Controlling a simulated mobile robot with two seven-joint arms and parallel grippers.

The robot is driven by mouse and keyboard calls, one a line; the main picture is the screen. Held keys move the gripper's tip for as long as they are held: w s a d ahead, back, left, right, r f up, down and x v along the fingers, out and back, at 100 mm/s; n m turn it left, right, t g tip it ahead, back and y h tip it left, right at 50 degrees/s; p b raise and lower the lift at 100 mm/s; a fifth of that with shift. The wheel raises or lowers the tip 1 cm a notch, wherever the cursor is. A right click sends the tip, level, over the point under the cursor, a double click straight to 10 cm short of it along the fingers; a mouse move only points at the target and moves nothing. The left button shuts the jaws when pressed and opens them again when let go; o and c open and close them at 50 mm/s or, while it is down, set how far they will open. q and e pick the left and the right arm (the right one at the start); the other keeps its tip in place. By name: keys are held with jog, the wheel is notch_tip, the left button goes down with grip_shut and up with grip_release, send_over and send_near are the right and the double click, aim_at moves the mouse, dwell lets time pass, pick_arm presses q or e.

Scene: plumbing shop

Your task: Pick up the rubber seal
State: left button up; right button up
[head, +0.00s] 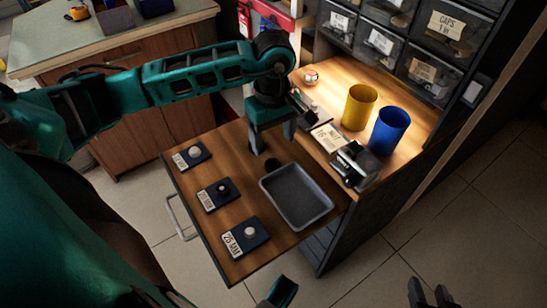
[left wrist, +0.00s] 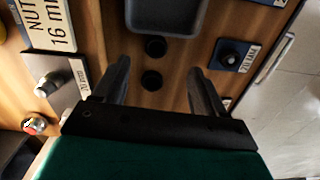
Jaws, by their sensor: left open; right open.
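Two small black round pieces lie on the wooden drawer board (head: 240,165). In the left wrist view one (left wrist: 155,46) is nearer the grey tray and the other (left wrist: 151,80) lies closer to my gripper. Both look like rubber seals, and I cannot tell them apart by kind. In the head view one black piece (head: 271,164) shows just below my left gripper; the other is not clearly visible. My left gripper (head: 272,147) is open, pointing down over the board, its fingers on either side of the pieces in the wrist view (left wrist: 160,75). My right gripper (head: 430,291) is open and empty, over the floor.
A grey tray (head: 297,196) lies right of the black pieces. Several dark labelled blocks with knobs, one of them at the front (head: 246,237), line the drawer's left side. A yellow cup (head: 359,107), a blue cup (head: 389,131) and a metal fixture (head: 354,166) stand on the bench.

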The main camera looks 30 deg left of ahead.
aim_at(273, 160)
pick_arm(q)
notch_tip(273, 160, down, 4)
jog(key=shift+r+b, duration=0.1)
jog(key=shift+b, duration=0.25)
jog(key=shift+w+a+f+b, duration=0.15)
jog(key=shift+f+b, duration=0.3)
jog(key=shift+f, duration=0.9)
jog(key=shift+w+a+f+b, duration=0.15)
jog(key=shift+f+b, duration=0.3)
jog(key=shift+f, duration=0.9)
jog(key=shift+d, duration=0.1)
jog(key=shift+c, duration=0.2)
jog(key=c, duration=1.1)
